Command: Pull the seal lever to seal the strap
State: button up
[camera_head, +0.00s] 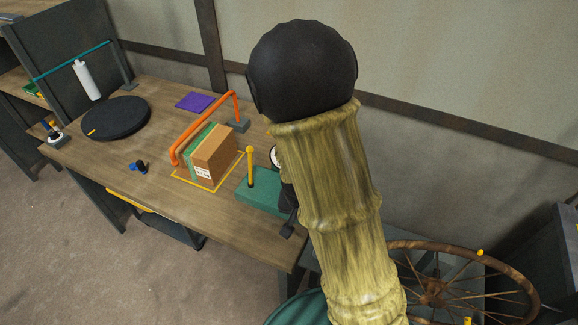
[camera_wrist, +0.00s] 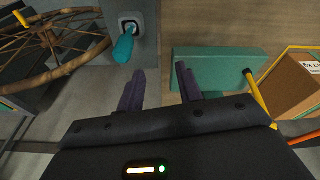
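The yellow seal lever (camera_head: 250,166) has a round knob and stands upright on a green base (camera_head: 258,196) on the workbench. In the wrist view the lever (camera_wrist: 260,97) leans across the right end of the green base (camera_wrist: 215,57). A cardboard box (camera_head: 212,152) with a green strip (camera_head: 196,143) along its side sits left of the lever, beneath an orange arch (camera_head: 190,125). My gripper (camera_wrist: 160,82) is open and empty, over the bench edge and left of the lever in the wrist view. In the head view my arm mostly hides it.
A rusty spoked wheel (camera_head: 430,291) stands at the lower right; a teal handle (camera_wrist: 124,47) on a grey plate is near my left finger. A black turntable (camera_head: 115,119) and a purple pad (camera_head: 195,102) lie farther left. The front bench top is largely clear.

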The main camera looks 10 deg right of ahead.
jog(key=w+a+r+m+t+h+p, duration=0.1)
jog(key=w+r+t+h+p, duration=0.1)
jog(key=w, duration=0.3)
jog(key=w+r+m+t+h+p, duration=0.1)
jog(key=w+r+t+h+p, duration=0.1)
jog(key=w+t, duration=0.3)
jog(key=shift+w+a+r+h+p, duration=0.3)
jog(key=shift+w+a+h+p, duration=0.15)
jog(key=shift+h+p, duration=0.4)
jog(key=shift+d, duration=0.1)
